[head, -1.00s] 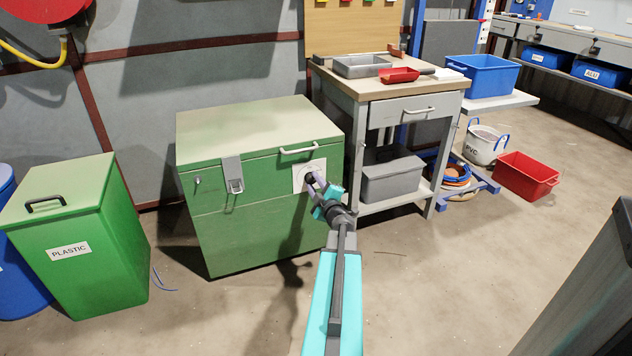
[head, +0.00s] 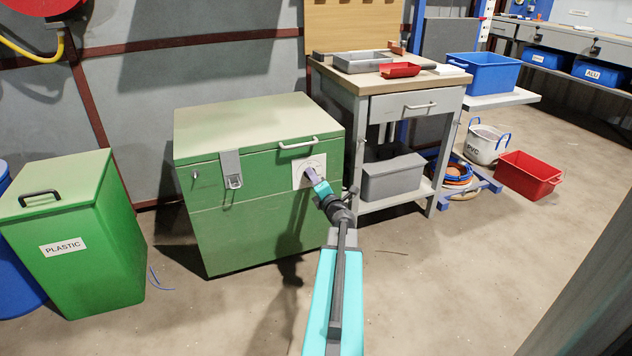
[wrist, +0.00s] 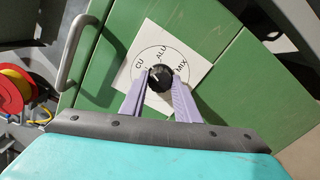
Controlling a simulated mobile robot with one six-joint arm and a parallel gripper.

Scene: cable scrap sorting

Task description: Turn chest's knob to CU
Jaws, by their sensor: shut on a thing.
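The green chest (head: 240,235) stands against the wall, lid shut. Its white dial plate (head: 299,181) is on the front, right of the latch. In the wrist view the plate (wrist: 193,52) reads CU, ALU and MIX around a black round knob (wrist: 159,79). The knob has a small white mark on its left side, facing roughly toward CU; the exact alignment is hard to tell. My gripper (wrist: 159,85) has its pale purple fingers on both sides of the knob, shut on it. In the head view my gripper (head: 311,174) covers the knob.
A metal latch (head: 231,169) and lid handle (head: 298,143) stick out of the chest near the plate. A workbench (head: 366,95) stands close at the right. A green PLASTIC bin (head: 85,270) stands at the left. The floor in front is clear.

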